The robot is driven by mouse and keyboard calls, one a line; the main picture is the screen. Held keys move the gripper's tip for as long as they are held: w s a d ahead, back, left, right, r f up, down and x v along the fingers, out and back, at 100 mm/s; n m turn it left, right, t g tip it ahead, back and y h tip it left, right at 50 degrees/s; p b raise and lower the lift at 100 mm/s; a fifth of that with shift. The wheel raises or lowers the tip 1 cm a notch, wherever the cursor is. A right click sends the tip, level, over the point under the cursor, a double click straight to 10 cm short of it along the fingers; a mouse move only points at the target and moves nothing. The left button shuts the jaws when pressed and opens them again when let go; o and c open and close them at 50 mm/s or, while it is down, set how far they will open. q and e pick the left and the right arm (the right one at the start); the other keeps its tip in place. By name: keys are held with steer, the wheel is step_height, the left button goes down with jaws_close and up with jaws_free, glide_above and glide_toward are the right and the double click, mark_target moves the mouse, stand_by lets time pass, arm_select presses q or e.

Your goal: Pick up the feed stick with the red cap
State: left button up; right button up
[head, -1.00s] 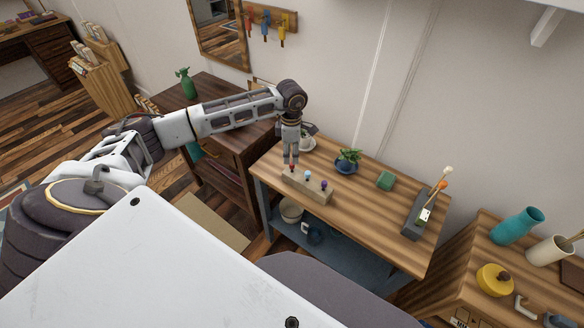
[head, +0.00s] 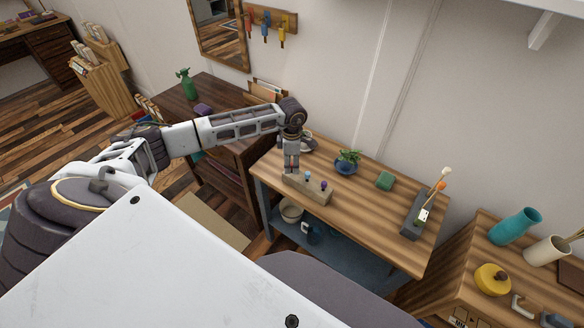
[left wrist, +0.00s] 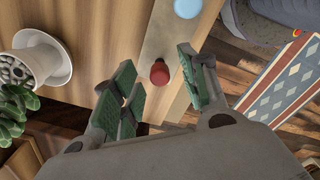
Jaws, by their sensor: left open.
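The feed stick with the red cap (left wrist: 159,73) stands in a pale wooden block (head: 308,194) near the left end of the workbench. In the left wrist view its cap lies between my open green-padded fingers, apart from both, as far as I can tell. My left gripper (head: 291,170) points down over the block's left end and hides the red cap in the head view. A light blue cap (head: 308,177) and a purple cap (head: 323,185) stand in the same block to the right. The blue one also shows in the left wrist view (left wrist: 188,8). My right gripper is not in view.

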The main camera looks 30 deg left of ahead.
arm_select(q)
steer(key=shift+f, duration=0.9)
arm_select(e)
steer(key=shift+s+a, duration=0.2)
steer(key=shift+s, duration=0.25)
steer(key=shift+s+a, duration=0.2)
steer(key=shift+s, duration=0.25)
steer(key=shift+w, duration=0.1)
arm_select(q)
steer(key=shift+c, duration=0.9)
steer(key=c, duration=0.7)
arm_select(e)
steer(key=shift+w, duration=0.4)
